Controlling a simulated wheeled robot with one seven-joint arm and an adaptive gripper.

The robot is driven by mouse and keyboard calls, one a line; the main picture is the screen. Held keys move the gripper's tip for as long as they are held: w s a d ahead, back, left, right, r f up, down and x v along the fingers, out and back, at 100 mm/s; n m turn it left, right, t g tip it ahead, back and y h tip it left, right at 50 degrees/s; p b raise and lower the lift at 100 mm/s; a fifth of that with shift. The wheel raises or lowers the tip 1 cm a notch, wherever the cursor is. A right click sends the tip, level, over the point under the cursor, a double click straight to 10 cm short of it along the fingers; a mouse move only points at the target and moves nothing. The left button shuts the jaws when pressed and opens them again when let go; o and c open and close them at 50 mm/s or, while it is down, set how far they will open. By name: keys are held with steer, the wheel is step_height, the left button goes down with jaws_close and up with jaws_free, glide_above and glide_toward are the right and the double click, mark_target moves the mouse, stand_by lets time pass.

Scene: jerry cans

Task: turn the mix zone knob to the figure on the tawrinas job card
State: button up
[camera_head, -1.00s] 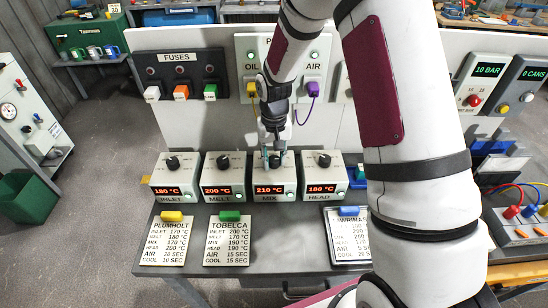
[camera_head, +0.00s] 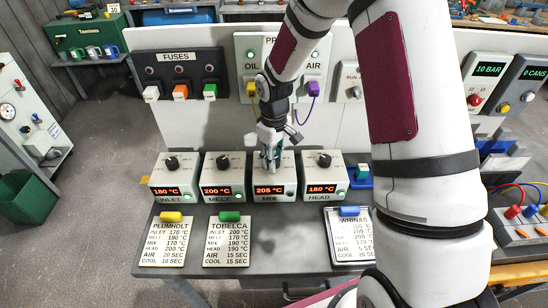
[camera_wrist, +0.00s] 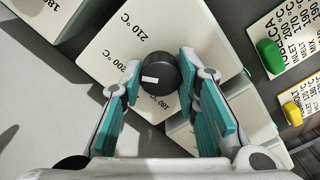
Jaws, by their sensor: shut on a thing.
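The mix box (camera_head: 288,172) is the third of the row of grey boxes, and its display reads 205 °C. My gripper (camera_head: 270,165) points down over it and is shut on the mix zone knob, which it largely hides in the head view. In the wrist view the black knob (camera_wrist: 160,76) with its white mark sits between my turquoise-padded fingers (camera_wrist: 160,84), above a scale with 180, 200 and 210 °C. The Tawrinas job card (camera_head: 345,240) lies at the right of the table under a blue clip; my arm covers part of it, and its mix figure is not clearly legible.
The inlet (camera_head: 176,178), melt (camera_head: 223,178) and head (camera_head: 324,178) boxes stand close beside the mix box. Plumholt (camera_head: 165,240) and Tobelca (camera_head: 228,240) cards lie in front. A panel with oil and air plugs (camera_head: 285,60) stands behind. The table between the Tobelca and Tawrinas cards is clear.

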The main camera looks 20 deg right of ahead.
stand_by(0.4)
steer(key=o, duration=1.2)
step_height(320, 180, up, 12)
